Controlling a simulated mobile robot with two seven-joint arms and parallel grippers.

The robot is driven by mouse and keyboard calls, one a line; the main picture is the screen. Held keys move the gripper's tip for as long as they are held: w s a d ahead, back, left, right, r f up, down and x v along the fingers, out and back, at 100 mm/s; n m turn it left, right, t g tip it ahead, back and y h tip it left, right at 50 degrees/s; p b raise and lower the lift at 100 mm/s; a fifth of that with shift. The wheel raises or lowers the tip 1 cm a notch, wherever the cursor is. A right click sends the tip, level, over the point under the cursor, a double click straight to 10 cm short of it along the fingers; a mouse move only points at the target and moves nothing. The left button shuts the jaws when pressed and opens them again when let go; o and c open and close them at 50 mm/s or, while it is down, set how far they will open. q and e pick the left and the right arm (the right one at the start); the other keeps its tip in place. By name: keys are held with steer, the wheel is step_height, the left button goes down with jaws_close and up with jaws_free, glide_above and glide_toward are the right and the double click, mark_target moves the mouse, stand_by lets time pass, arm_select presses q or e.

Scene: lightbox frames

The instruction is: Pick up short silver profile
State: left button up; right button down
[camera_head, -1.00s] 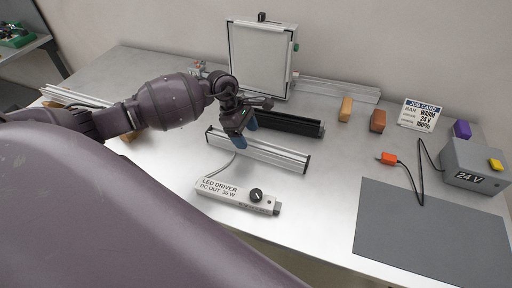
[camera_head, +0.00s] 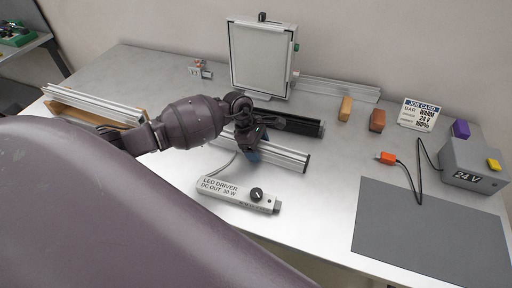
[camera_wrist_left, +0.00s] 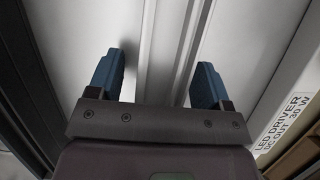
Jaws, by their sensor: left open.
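A short silver profile (camera_head: 288,158) lies on the table between a black profile (camera_head: 300,124) and the LED driver. My left gripper (camera_head: 250,151) is over the silver profile, and the wrist hides part of it. In the left wrist view, the open blue fingers (camera_wrist_left: 156,84) stand on either side of the silver profile (camera_wrist_left: 165,50), with nothing gripped. I cannot tell how far down the fingertips reach beside it. My right gripper is not in view.
The LED driver (camera_head: 237,194) with its cable lies in front. Other silver profiles lie at the left (camera_head: 95,103) and back (camera_head: 340,90). A framed panel (camera_head: 260,60) stands behind. A grey mat (camera_head: 430,235) and a 24 V box (camera_head: 475,165) are at the right.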

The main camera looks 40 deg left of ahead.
arm_select(q)
steer(key=c, duration=1.2)
